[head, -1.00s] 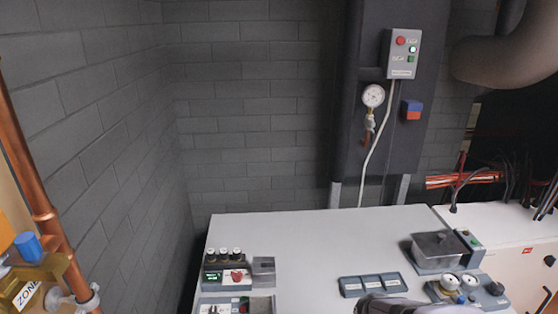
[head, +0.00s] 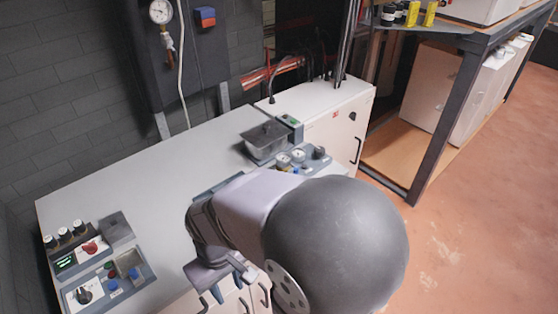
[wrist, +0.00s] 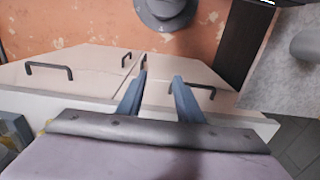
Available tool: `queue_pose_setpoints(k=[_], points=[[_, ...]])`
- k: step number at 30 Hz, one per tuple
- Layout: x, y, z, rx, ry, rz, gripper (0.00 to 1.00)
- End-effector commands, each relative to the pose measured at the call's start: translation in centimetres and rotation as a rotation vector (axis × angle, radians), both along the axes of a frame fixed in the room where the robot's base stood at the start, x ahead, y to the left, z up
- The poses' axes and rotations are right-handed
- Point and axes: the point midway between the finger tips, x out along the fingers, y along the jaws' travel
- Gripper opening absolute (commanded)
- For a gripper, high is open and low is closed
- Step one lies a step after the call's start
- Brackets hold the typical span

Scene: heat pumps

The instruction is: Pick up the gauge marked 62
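No marking 62 can be read on any gauge. Two small round gauges with pale faces, a left one (head: 283,160) and a right one (head: 298,156), sit on a grey-blue tray at the right end of the bench, partly behind my arm. A white dial gauge (head: 160,12) is mounted on the dark wall column at the top left. My gripper (head: 226,284) hangs at the front of the bench, well away from the gauges. In the wrist view my gripper (wrist: 159,74) is open and empty, its two blue fingers apart, with cabinet doors behind them.
The grey bench top (head: 150,195) is clear in its middle. Control boxes with knobs (head: 85,290) stand at its left end. A lidded metal container (head: 265,140) stands behind the gauge tray. A white cabinet (head: 330,120) and shelf rack (head: 445,125) are farther right.

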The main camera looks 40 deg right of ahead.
Motion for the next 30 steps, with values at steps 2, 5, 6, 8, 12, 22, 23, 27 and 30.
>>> queue_pose_setpoints(k=[2,5,6,8,12,22,23,27,30], points=[[0.0,0.0,0.0,0.0,0.0,0.0,0.33],[0.0,0.0,0.0,0.0,0.0,0.0,0.33],[0.0,0.0,0.0,0.0,0.0,0.0,0.33],[0.0,0.0,0.0,0.0,0.0,0.0,0.33],[0.0,0.0,0.0,0.0,0.0,0.0,0.33],[0.0,0.0,0.0,0.0,0.0,0.0,0.63],[0.0,0.0,0.0,0.0,0.0,0.0,0.63],[0.07,-0.04,0.04,-0.001,-0.001,-0.002,0.63],[0.99,-0.63,0.4,-0.008,-0.011,-0.03,0.63]])
